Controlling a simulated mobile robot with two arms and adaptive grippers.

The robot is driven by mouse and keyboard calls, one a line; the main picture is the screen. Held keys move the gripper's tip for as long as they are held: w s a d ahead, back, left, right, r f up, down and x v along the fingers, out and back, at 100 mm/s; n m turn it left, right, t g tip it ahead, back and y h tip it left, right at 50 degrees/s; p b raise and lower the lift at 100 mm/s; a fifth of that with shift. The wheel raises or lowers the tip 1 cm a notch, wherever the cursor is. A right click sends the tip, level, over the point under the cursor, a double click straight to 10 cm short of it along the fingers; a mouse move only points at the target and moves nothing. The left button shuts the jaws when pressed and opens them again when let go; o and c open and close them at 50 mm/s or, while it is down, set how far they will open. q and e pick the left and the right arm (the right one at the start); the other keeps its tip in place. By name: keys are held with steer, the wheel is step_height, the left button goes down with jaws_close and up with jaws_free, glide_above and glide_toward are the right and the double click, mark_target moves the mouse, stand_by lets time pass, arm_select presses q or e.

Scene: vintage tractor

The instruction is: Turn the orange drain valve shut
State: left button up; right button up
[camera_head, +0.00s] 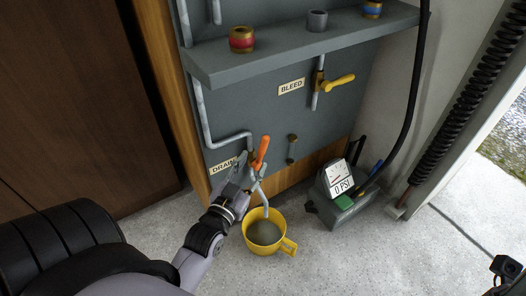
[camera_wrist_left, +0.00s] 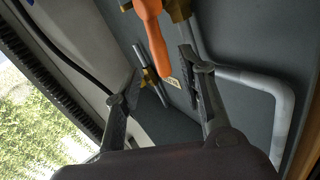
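The orange drain valve handle (camera_head: 262,152) points up and slightly right, beside the DRAIN label (camera_head: 222,167) on the grey panel. Its brass body and the pale pipe are partly hidden behind my left gripper (camera_head: 245,170). In the left wrist view, the orange handle (camera_wrist_left: 150,22) and brass fitting (camera_wrist_left: 180,10) show at the top edge. The two fingers of the left gripper (camera_wrist_left: 160,65) are spread apart with nothing held; the handle's end appears between and beyond their tips. A dark part at the lower right corner looks like my right gripper (camera_head: 508,268); its fingers are unclear.
A yellow cup (camera_head: 279,239) with dark liquid stands on the floor under the spout. A gauge reading 0 PSI (camera_head: 338,180) stands to its right. A yellow BLEED valve handle (camera_head: 340,84) is higher up, below a grey shelf (camera_head: 300,48). A black hose (camera_head: 408,110) hangs at right.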

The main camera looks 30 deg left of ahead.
mark_target(261, 151)
arm_select(q)
steer(key=w, duration=0.2)
steer(key=w+a+b, duration=0.1)
steer(key=w, duration=0.2)
steer(key=w+b, duration=0.1)
steer(key=w, duration=0.1)
steer(key=shift+w+a, duration=0.15)
steer(key=shift+w, duration=0.2)
jaws_close()
stand_by(0.5)
